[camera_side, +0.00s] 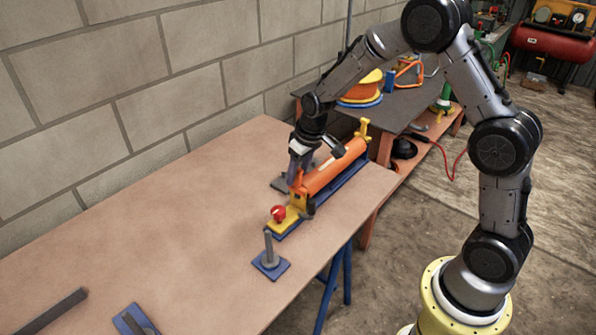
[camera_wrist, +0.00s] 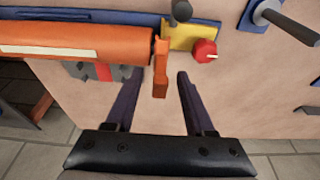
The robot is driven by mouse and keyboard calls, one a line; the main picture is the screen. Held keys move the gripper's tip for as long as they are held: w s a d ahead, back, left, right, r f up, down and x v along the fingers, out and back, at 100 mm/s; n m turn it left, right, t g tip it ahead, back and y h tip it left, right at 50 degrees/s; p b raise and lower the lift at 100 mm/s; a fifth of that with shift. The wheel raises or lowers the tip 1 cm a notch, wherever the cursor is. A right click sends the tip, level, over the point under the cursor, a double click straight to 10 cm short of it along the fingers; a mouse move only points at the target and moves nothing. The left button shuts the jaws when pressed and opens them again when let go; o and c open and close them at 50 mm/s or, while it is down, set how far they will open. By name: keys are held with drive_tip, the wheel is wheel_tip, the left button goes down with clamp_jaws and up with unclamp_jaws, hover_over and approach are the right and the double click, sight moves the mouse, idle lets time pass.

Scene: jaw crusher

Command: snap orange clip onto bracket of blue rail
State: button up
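The orange clip (camera_wrist: 160,68) is a narrow upright piece in the wrist view, at the right end of a long orange cylinder (camera_wrist: 70,45). It looks in contact with the cylinder's end, but I cannot tell if it is snapped on. The blue rail (camera_wrist: 130,15) runs behind the cylinder; in the side view it shows below the cylinder (camera_side: 345,177). A yellow bracket (camera_wrist: 184,39) with a red knob (camera_wrist: 205,51) is at the rail's near end. My gripper (camera_wrist: 158,74) is open, its dark fingers either side of the clip with gaps. In the side view my gripper (camera_side: 296,178) is beside the cylinder's near end.
A blue-based post (camera_side: 270,260) stands on the table in front of the rail. A dark bar (camera_side: 58,310) and another blue-based piece (camera_side: 133,320) lie at the near left. The table's left middle is clear. A dark workbench (camera_side: 420,100) stands behind.

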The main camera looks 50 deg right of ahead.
drive_tip(key=shift+r, duration=0.15)
drive_tip(key=v, duration=1.3)
drive_tip(key=shift+r, duration=0.25)
drive_tip(key=shift+s, duration=0.15)
drive_tip(key=s+a+r+t, duration=0.3)
drive_tip(key=s+a+r, duration=0.1)
drive_tip(key=s+r, duration=0.75)
drive_tip(key=s+f, duration=0.3)
drive_tip(key=s, duration=0.4)
drive_tip(key=s+f, duration=0.3)
drive_tip(key=s, duration=0.4)
drive_tip(key=shift+s+a+f, duration=0.2)
drive_tip(key=shift+s+a, duration=0.05)
drive_tip(key=shift+s, duration=0.1)
